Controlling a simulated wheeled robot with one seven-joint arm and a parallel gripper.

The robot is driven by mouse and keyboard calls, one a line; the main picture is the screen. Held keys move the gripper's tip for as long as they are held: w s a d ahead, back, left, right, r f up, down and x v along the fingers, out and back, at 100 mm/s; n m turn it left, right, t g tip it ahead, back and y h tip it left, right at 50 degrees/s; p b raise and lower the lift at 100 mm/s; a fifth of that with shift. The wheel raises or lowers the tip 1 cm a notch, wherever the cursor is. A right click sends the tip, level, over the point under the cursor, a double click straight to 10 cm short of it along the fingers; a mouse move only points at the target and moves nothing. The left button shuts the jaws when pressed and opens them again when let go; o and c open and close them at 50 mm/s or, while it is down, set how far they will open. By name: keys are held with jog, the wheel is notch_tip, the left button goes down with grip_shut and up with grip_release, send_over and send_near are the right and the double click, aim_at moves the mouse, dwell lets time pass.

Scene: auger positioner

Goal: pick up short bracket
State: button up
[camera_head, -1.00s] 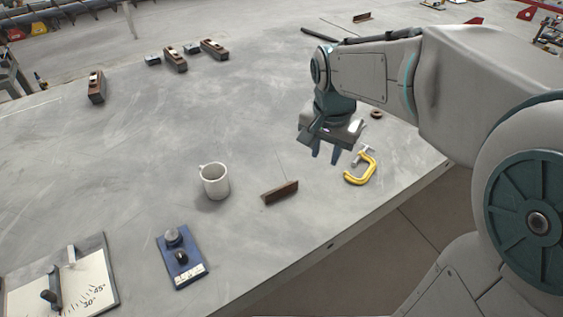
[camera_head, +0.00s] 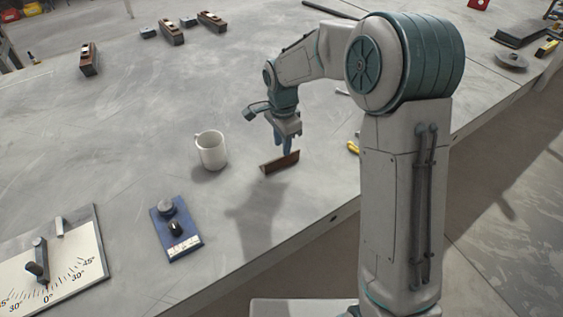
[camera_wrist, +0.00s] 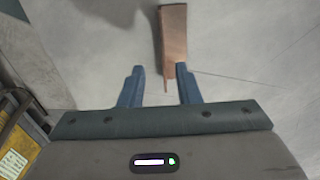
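The short bracket (camera_head: 281,162) is a small brown angled piece lying on the grey workbench, to the right of the white mug. In the wrist view the bracket (camera_wrist: 174,38) runs away from me at the top centre. Its near end reaches between my fingertips, closer to the right one. My gripper (camera_head: 284,147) is just above and behind the bracket in the head view. In the wrist view my gripper (camera_wrist: 160,70) has its two blue fingers spread apart, with nothing clamped between them.
A white mug (camera_head: 210,150) stands left of the bracket. A blue block with knobs (camera_head: 177,228) and an angle plate (camera_head: 75,262) lie nearer. A yellow clamp (camera_head: 352,147) is mostly hidden behind my arm. Several wooden planes (camera_head: 171,33) sit far back.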

aim_at(282, 158)
jog(key=shift+w+f, duration=0.2)
jog(key=shift+f, duration=1.6)
jog(key=shift+w+f, duration=0.15)
jog(key=shift+f, duration=1.6)
jog(key=shift+c, duration=0.3)
grip_shut()
